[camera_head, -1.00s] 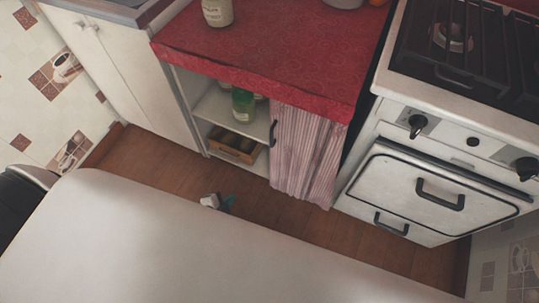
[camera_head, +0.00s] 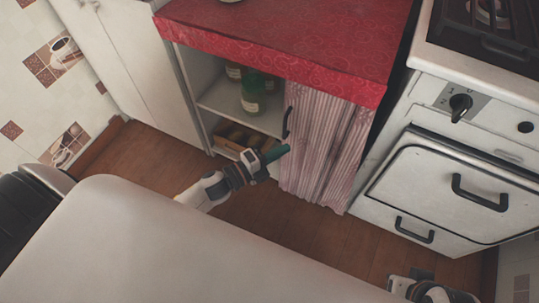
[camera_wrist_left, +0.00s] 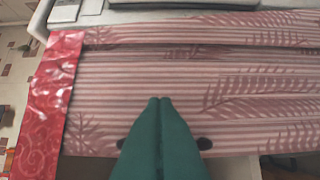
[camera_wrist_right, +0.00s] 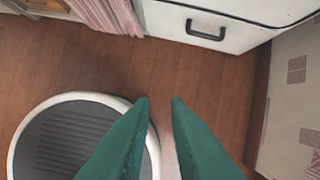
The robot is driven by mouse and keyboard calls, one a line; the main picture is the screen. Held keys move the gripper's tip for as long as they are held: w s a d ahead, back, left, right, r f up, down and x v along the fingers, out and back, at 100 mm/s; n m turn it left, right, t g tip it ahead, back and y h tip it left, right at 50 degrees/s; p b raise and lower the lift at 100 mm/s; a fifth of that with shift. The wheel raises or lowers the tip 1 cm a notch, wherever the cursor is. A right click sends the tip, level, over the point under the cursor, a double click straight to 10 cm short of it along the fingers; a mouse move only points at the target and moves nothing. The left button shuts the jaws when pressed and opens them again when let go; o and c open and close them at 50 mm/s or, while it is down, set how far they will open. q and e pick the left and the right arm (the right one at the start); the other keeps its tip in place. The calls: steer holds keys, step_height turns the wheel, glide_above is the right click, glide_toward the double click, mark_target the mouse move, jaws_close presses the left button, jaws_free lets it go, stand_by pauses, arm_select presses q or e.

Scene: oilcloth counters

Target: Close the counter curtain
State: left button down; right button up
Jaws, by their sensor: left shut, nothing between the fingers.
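The counter curtain (camera_head: 325,150) is pink, striped and pleated. It hangs over the right part of the counter front, and the left part of the opening is uncovered. A black handle (camera_head: 287,122) is on its left edge. My left gripper (camera_head: 283,152) is shut and empty, its green tips in front of the curtain just below the handle. In the left wrist view the curtain (camera_wrist_left: 230,95) fills most of the picture, and the shut fingers (camera_wrist_left: 160,100) hide the handle's middle. I cannot tell whether they touch it. My right gripper (camera_wrist_right: 160,102) is open and empty above the floor.
The counter has a red oilcloth top (camera_head: 290,40). Its open shelves hold green jars (camera_head: 253,95) and a wooden box (camera_head: 232,137). A white stove (camera_head: 440,180) stands to the right and a white cabinet (camera_head: 125,60) to the left. Wooden floor (camera_head: 285,225) lies in front.

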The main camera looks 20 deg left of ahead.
arm_select(q)
steer(key=w+b, duration=0.1)
steer(key=w, duration=0.3)
steer(key=shift+w+a+f, duration=0.1)
steer(key=shift+w, duration=0.3)
steer(key=shift+w+a, duration=0.15)
steer(key=shift+a, duration=0.4)
arm_select(e)
steer(key=shift+w+a+f+t, duration=0.15)
steer(key=shift+w+f+t, duration=0.2)
steer(key=shift+w, duration=0.25)
